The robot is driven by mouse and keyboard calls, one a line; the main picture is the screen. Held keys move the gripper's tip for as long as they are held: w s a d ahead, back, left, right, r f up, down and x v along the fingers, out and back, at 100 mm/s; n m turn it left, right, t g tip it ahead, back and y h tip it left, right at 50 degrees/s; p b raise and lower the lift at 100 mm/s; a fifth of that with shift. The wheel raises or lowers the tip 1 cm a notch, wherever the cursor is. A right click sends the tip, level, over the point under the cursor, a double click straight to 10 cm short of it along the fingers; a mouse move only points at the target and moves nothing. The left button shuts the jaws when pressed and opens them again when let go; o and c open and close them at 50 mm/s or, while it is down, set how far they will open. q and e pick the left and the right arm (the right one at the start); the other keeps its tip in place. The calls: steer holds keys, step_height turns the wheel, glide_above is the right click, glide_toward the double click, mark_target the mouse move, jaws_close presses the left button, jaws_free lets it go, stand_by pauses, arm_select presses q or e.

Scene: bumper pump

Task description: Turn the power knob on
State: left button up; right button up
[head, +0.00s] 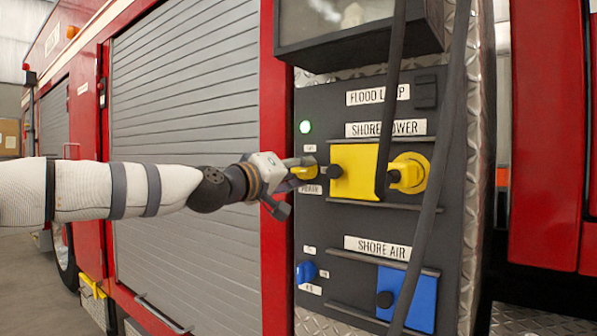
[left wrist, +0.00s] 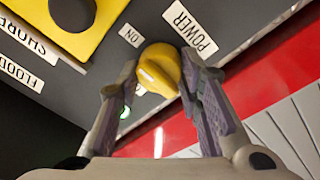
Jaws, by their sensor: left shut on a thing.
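The yellow power knob (head: 307,173) is on the dark panel (head: 315,222), left of the yellow shore power cover. In the left wrist view the knob (left wrist: 158,70) lies between both fingers, beside the "ON" and "POWER" labels. My left gripper (head: 300,168) reaches it from the left and is shut on it; the fingers (left wrist: 163,72) touch its sides. The fingers partly hide the knob in the head view. A green lamp (head: 305,127) above the knob is lit. My right gripper is not in view.
The yellow shore power cover (head: 352,172) is close right of the knob. Black cables (head: 445,150) hang across the panel's right side. A blue knob (head: 306,272) and a blue shore air cover (head: 420,298) are below. A grey roller shutter (head: 185,90) is at the left.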

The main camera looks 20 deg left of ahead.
arm_select(q)
steer(key=o, duration=1.2)
steer(key=shift+c, duration=0.2)
steer(key=shift+s, duration=0.1)
steer(key=v, duration=1.2)
